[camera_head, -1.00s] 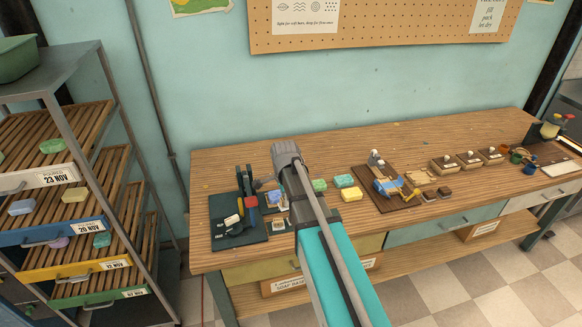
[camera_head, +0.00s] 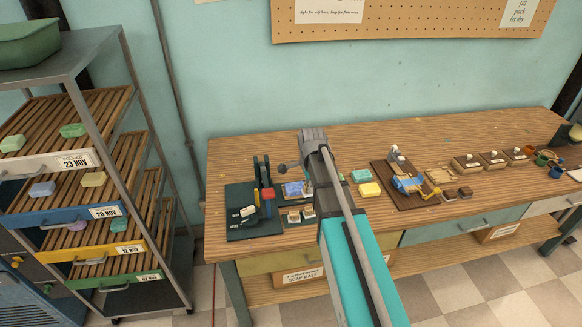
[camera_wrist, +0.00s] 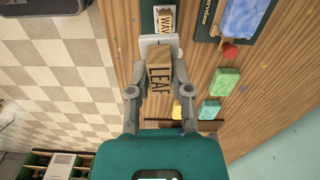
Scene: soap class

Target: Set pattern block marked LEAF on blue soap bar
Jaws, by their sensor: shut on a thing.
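My gripper (camera_wrist: 159,92) is shut on the LEAF pattern block (camera_wrist: 158,76), a wooden block with dark lettering, in the wrist view. The block is held between the two grey fingers above the bench's front edge. The blue soap bar (camera_wrist: 241,17) lies on a dark board at the upper right of the wrist view, apart from the held block. In the head view the blue soap bar (camera_head: 293,188) lies on the bench left of my arm. My gripper and the held block are hidden there behind my arm.
A WAVE block (camera_wrist: 166,20) stands just beyond the held block. Green soaps (camera_wrist: 225,82) and a yellow soap (camera_head: 370,189) lie on the bench (camera_head: 250,150). A red-topped tool (camera_wrist: 229,51) is by the blue bar. A drying rack (camera_head: 75,55) stands at the left.

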